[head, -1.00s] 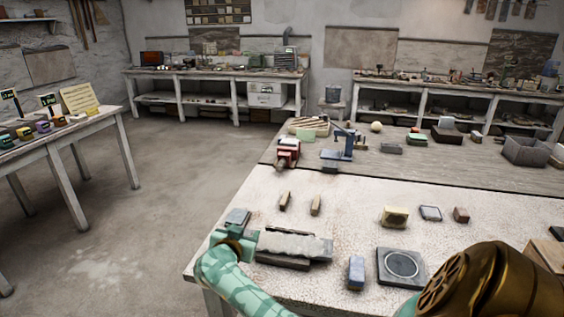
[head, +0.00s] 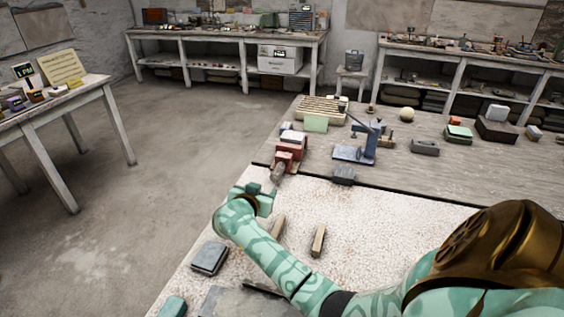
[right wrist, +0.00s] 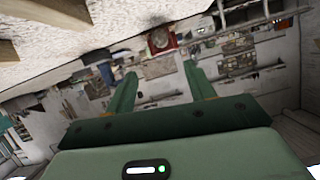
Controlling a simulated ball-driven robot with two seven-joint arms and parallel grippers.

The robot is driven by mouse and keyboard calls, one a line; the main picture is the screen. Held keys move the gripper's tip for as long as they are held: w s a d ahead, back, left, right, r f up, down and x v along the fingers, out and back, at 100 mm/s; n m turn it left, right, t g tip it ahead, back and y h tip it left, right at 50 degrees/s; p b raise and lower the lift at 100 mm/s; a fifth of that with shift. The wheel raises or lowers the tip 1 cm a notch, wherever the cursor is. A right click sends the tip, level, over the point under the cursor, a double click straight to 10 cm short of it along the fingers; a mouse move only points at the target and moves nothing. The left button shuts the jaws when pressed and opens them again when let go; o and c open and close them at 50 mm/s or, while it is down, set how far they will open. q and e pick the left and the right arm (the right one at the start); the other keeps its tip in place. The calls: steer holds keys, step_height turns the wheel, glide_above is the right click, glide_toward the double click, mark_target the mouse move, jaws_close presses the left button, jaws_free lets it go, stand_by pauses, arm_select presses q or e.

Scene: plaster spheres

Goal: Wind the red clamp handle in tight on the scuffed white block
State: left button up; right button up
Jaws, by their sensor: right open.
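The red clamp (head: 289,152) stands near the left edge of the far, grey-brown bench. Its handle (head: 278,171) is a dull stub pointing toward me; little red shows on it. A pale block (head: 293,136) sits at the clamp's top, partly hidden by the red body. My right gripper (head: 266,197) is just nearer than the handle, apart from it, open and empty. In the right wrist view its two green fingers (right wrist: 160,72) are spread, with the red clamp (right wrist: 161,40) ahead between them. A teal piece at the bottom-left edge may be my left gripper; its jaws are hidden.
A blue press (head: 358,150) stands right of the clamp, with a grey block (head: 343,175) before it. Two wooden pieces (head: 318,240) and a dark pad (head: 209,258) lie on the near speckled table. Open floor lies left.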

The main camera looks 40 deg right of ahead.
mark_target(275, 175)
steer(key=b+x, duration=0.8)
steer(key=x, duration=0.8)
steer(key=shift+w+d, duration=0.15)
steer(key=shift+d, duration=0.1)
arm_select(q)
step_height(275, 175, down, 8)
steer(key=s, duration=0.2)
steer(key=shift+s+f+g, duration=0.2)
steer(key=shift+s+g, duration=0.15)
steer(key=shift+g, duration=0.05)
arm_select(e)
steer(key=shift+w+d+r, duration=0.1)
steer(key=shift+d, duration=0.1)
arm_select(q)
steer(key=shift+d, duration=0.1)
steer(key=shift+r, duration=0.1)
arm_select(e)
steer(key=c, duration=1)
